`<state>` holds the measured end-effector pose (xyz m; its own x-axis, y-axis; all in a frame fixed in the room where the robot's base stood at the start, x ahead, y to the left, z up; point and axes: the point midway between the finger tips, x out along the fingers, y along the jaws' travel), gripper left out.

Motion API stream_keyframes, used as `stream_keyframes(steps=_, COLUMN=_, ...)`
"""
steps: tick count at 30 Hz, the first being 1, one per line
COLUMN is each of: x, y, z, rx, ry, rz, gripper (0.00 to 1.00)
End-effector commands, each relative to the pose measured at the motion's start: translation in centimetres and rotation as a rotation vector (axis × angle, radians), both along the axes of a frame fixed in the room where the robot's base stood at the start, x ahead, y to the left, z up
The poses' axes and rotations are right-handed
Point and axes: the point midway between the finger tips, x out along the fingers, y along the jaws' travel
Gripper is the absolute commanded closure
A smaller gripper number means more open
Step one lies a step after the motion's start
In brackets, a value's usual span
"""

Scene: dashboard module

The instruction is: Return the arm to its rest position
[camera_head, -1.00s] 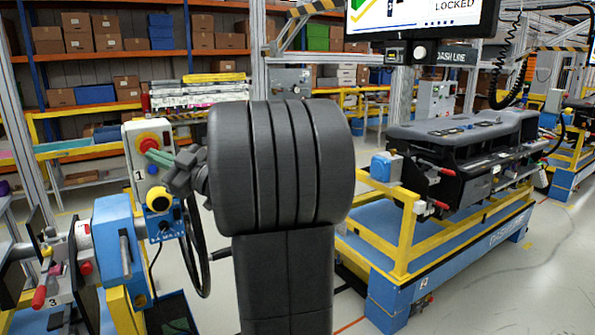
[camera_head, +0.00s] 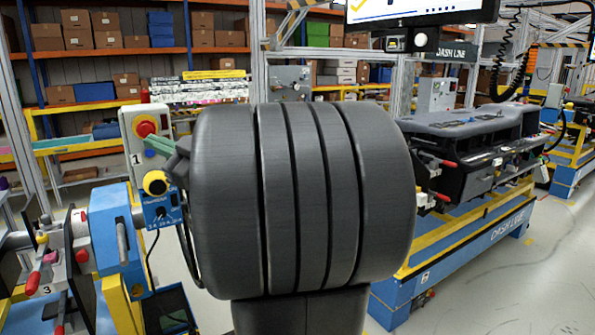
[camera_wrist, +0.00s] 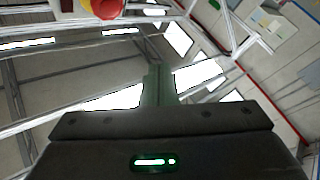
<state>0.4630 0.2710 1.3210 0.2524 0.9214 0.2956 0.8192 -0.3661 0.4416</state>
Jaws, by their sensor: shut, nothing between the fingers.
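My gripper's green fingers (camera_head: 158,146) show in the head view at the left of my large dark arm link, in front of the button box (camera_head: 144,128) marked 1. In the wrist view my gripper (camera_wrist: 158,82) is shut, its green fingers together with nothing between them. They point up the picture toward overhead metal frames and bright panels. My arm is folded close in front of the head camera. It hides the middle of the view and part of the dashboard module (camera_head: 475,135) at the right.
A blue and yellow fixture (camera_head: 115,240) stands close at the left. The blue DASH LINE cart (camera_head: 490,245) is at the right, under a screen (camera_head: 420,8). Shelves with boxes stand behind. Grey floor shows at the far right.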

Motion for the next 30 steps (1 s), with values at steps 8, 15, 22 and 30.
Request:
stream_keyframes(steps=8, x=0.9, y=0.6, z=0.2, rx=-0.001, ry=0.003, rz=0.001, gripper=1.00)
stream_keyframes(steps=15, x=3.1, y=1.9, z=0.5, rx=0.000, ry=0.004, rz=0.002, gripper=1.00)
stream_keyframes(steps=22, x=4.8, y=2.9, z=-0.5, rx=-0.001, ry=-0.003, rz=0.002, gripper=1.00)
stream_keyframes(steps=30, x=5.0, y=3.1, z=-0.7, rx=-0.004, ry=-0.003, rz=0.004, gripper=1.00)
